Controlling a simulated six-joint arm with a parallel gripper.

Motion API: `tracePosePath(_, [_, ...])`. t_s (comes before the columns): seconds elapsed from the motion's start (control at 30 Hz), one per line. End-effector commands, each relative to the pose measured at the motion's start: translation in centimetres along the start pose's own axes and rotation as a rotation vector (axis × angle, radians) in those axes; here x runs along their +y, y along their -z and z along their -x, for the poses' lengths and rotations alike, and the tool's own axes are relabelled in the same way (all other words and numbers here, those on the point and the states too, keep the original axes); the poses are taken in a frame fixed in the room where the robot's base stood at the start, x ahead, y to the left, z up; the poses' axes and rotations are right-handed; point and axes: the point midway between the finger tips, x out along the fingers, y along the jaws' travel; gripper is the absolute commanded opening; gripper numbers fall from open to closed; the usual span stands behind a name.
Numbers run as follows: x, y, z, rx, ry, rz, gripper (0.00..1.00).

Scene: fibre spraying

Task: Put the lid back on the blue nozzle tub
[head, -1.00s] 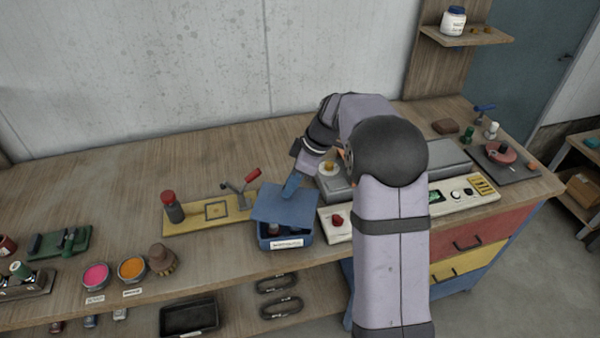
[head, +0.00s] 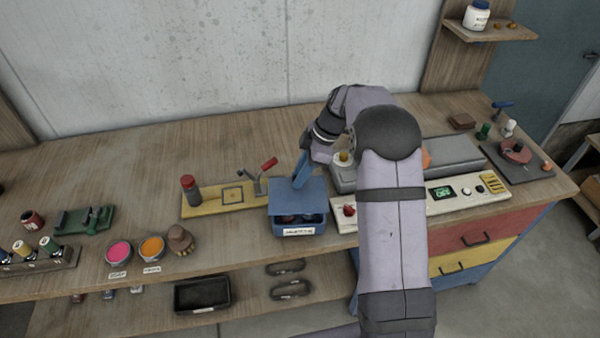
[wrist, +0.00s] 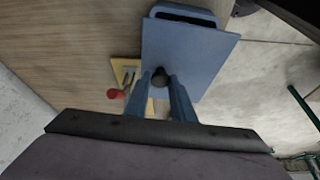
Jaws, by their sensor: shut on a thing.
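The blue nozzle tub (head: 290,233) stands near the bench's front edge, with a white label on its front. Its flat blue lid (head: 298,197) is over the tub's back part, and dark contents show in the gap at the front. In the wrist view the lid (wrist: 190,55) has a dark knob, and the tub's rim (wrist: 187,12) shows past the lid's top edge. My gripper (wrist: 160,84) is shut on the lid's knob; in the head view my gripper (head: 299,182) is above the lid. Whether the lid touches the tub, I cannot tell.
A yellow board (head: 215,203) with a red-handled clamp (head: 268,164) is close left of the tub. A control panel (head: 420,200) is close right, partly behind my arm. Pink (head: 119,252) and orange (head: 152,247) pots are further left. The bench behind is clear.

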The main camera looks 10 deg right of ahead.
Motion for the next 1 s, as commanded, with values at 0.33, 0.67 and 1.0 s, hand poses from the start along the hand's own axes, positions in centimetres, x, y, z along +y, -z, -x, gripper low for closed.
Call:
tracePosePath(0.33, [0.0,-0.9,-2.2,0.000,0.001,0.000,0.00])
tracePosePath(0.67, [0.0,-1.9,-4.5,0.000,0.000,-0.001,0.00])
tracePosePath(1.0, [0.0,-2.2,-5.3,0.000,0.000,-0.001,0.00])
